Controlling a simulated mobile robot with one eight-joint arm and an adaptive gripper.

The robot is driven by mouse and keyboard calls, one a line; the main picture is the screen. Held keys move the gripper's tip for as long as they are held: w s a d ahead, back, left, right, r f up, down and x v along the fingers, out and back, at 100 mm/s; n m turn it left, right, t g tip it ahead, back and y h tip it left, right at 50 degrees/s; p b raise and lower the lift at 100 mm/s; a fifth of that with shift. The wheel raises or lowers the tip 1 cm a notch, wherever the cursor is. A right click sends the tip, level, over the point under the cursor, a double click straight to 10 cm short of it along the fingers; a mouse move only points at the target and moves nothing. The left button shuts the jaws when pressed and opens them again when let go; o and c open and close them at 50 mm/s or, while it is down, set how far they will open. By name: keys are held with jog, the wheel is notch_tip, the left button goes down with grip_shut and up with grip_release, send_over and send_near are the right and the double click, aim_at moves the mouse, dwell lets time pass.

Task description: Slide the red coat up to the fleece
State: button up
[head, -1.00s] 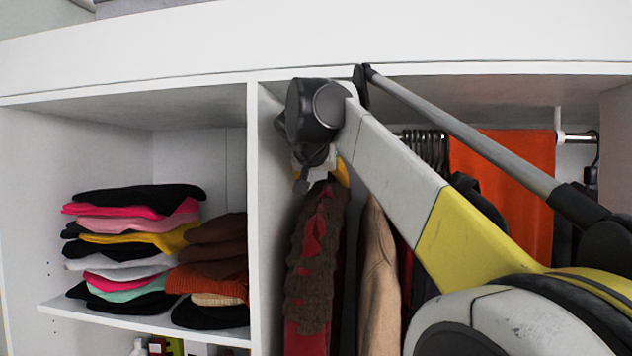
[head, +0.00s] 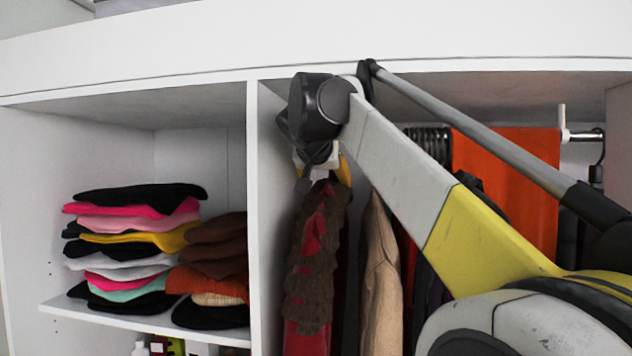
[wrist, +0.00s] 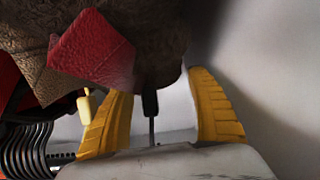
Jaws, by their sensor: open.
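The red coat (head: 306,335), with shaggy brown trim down its front, hangs at the left end of the hanging compartment, close to the divider. A tan garment (head: 380,280), possibly the fleece, hangs to its right with a gap between. My gripper (head: 334,172) is at the top of the red coat, partly hidden by my wrist. In the wrist view my gripper's yellow fingers (wrist: 158,88) stand apart, with a thin dark hanger stem (wrist: 150,118) between them. The coat's red and brown cloth (wrist: 95,48) hangs close over the fingers.
Several hanger hooks bunch on the rail (head: 430,138), beside an orange cloth (head: 535,200). The white divider (head: 265,220) stands just left of the coat. Folded clothes (head: 135,235) lie on the left shelf. My arm hides much of the right side.

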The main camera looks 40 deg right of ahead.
notch_tip(320, 180, up, 5)
send_over(318, 194)
jog(key=shift+w, duration=0.1)
jog(key=shift+d, duration=0.15)
